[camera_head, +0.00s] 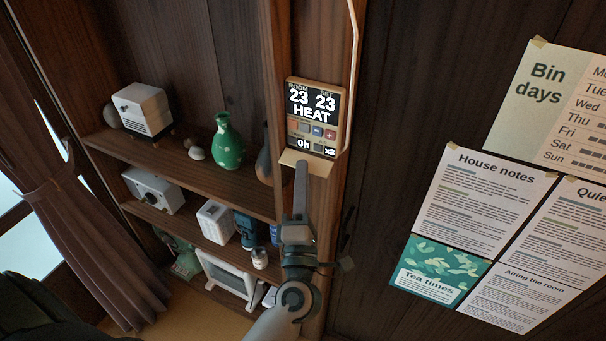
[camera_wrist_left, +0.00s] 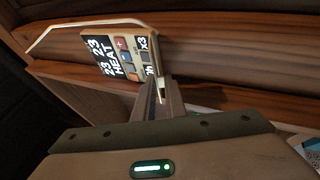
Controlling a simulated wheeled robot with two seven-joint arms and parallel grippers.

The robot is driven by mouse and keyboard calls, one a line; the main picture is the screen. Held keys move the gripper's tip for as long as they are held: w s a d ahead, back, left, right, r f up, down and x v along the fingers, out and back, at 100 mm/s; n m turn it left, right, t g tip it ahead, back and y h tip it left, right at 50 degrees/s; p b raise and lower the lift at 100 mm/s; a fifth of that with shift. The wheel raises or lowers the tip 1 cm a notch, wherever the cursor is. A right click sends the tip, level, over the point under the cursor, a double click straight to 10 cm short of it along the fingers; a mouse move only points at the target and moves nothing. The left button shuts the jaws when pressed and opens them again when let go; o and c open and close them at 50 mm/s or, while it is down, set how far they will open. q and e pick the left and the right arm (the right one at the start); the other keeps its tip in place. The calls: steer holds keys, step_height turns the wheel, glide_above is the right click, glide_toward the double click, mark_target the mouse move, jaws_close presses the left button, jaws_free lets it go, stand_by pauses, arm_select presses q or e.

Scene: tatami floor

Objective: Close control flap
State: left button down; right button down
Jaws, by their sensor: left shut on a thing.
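The control panel (camera_head: 314,118) hangs on a wooden post and shows ROOM 23, SET 23 and HEAT, with small buttons, "0h" and "x3" below. It also shows in the left wrist view (camera_wrist_left: 118,58). Its beige control flap (camera_head: 320,167) stands open, sticking out from the bottom edge; in the left wrist view the flap (camera_wrist_left: 157,78) is seen nearly edge-on. My left gripper (camera_head: 301,170) comes up from below, with its fingertips at the flap and shut on it. The fingers hide part of the flap. My right gripper is in neither view.
Shelves (camera_head: 185,175) to the left hold a green vase (camera_head: 228,145), a white box-shaped device (camera_head: 143,108) and other items. A pale conduit (camera_head: 354,60) runs up beside the panel. Paper notices (camera_head: 484,195) cover the right wall. The wall between panel and notices is bare.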

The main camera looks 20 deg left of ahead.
arm_select(q)
steer(key=shift+f, duration=0.25)
steer(key=c, duration=2.1)
jaws_free()
steer(key=shift+o, duration=1.2)
steer(key=shift+r, duration=0.1)
steer(key=b+v, duration=0.9)
steer(key=v, duration=0.8)
steer(key=shift+s+d, duration=0.15)
